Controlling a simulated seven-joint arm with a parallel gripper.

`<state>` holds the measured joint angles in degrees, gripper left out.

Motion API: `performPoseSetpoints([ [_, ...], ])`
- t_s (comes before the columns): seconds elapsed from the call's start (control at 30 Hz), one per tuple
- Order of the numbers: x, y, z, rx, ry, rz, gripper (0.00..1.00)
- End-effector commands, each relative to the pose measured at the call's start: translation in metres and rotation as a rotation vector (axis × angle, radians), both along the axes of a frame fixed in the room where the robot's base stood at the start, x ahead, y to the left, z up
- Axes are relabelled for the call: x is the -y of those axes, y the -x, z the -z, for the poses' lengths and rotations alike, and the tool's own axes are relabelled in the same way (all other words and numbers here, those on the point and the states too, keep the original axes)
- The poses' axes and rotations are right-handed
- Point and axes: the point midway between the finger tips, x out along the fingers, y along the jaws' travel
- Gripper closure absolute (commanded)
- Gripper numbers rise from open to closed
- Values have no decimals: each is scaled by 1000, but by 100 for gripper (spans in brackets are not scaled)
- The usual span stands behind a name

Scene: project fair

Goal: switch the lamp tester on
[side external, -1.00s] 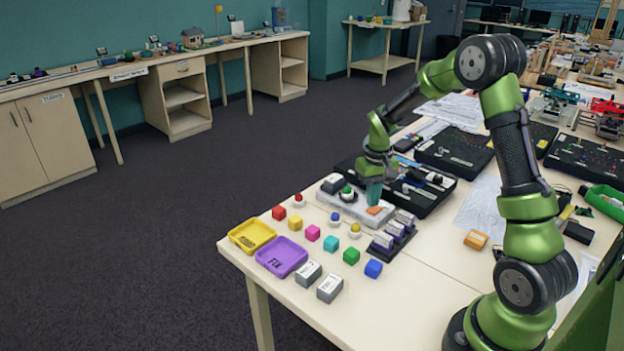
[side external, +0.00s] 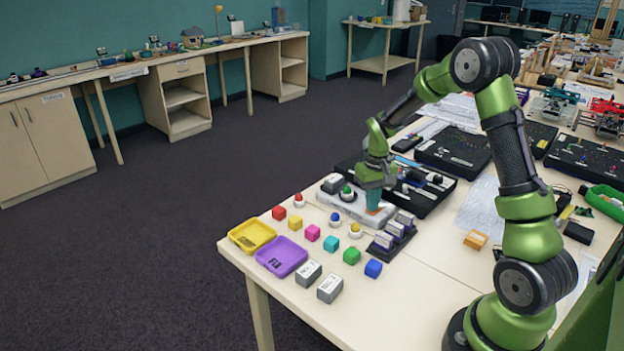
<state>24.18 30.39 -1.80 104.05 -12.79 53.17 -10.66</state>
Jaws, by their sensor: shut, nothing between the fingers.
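The lamp tester seems to be the white base (side external: 358,213) near the table's far edge. I see no clear glow from the lamp.
A black tray (side external: 425,203) with loose parts lies right behind the tester. A dark rack of grey-white blocks (side external: 383,240) stands close in front. Coloured cubes, small domes, a yellow tray (side external: 240,246) and a purple tray (side external: 268,262) lie to the left and front.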

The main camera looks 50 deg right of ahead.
Motion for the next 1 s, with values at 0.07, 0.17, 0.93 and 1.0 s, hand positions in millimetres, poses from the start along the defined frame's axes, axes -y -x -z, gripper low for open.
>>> performPoseSetpoints([
  [0.07,0,0,2,-1,-1,0,100],
  [0.17,0,0,3,-1,-1,0,100],
  [0.93,0,0,-43,3,2,-1,100],
  [1.0,0,0,-49,2,1,0,100],
])
